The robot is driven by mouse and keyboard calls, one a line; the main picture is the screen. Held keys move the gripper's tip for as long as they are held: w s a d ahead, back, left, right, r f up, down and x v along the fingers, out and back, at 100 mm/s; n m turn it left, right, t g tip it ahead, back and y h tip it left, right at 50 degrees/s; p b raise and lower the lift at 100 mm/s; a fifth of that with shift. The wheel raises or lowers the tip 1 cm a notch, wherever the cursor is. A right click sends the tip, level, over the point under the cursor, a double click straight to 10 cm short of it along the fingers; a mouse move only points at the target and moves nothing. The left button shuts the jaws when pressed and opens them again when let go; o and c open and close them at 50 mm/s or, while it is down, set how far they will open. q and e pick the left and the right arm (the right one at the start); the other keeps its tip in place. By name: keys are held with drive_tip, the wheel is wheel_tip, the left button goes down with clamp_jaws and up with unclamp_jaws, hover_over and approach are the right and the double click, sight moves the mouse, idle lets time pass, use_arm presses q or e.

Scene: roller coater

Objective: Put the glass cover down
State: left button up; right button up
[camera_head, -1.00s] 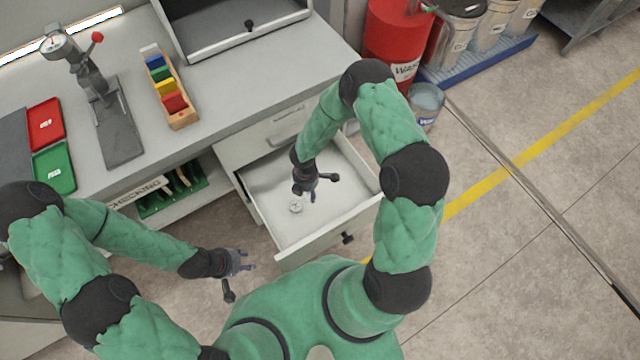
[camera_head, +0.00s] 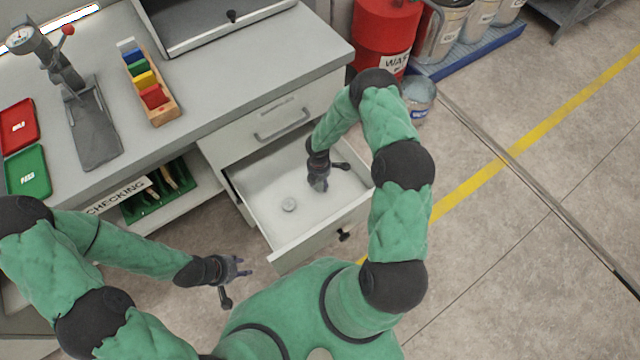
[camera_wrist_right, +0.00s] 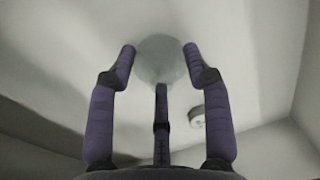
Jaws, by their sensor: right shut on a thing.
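The glass cover (camera_wrist_right: 161,58) is a pale, see-through round piece between the fingertips of my right gripper in the right wrist view. My right gripper (camera_wrist_right: 161,64) is shut on it, with the white drawer floor beyond. In the head view my right gripper (camera_head: 318,186) points down inside the open drawer (camera_head: 318,240); the cover cannot be made out there. Whether the cover touches the drawer floor I cannot tell. My left gripper (camera_head: 240,268) is empty, with fingers spread, left of the drawer and in front of the workbench.
A small round whitish part (camera_head: 289,204) lies in the drawer, left of my right gripper; it also shows in the right wrist view (camera_wrist_right: 197,117). The drawer walls surround the gripper. The bench (camera_head: 215,85) stands behind. A red drum (camera_head: 383,35) stands behind right.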

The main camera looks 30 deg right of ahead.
drive_tip(key=shift+f, duration=0.45)
drive_tip(key=shift+f, duration=0.1)
drive_tip(key=o, duration=1.1)
drive_tip(key=shift+o, duration=0.2)
wheel_tip(320, 180, up, 12)
drive_tip(key=p, duration=0.5)
drive_tip(key=shift+w, duration=0.35)
drive_tip(key=shift+a, duration=0.1)
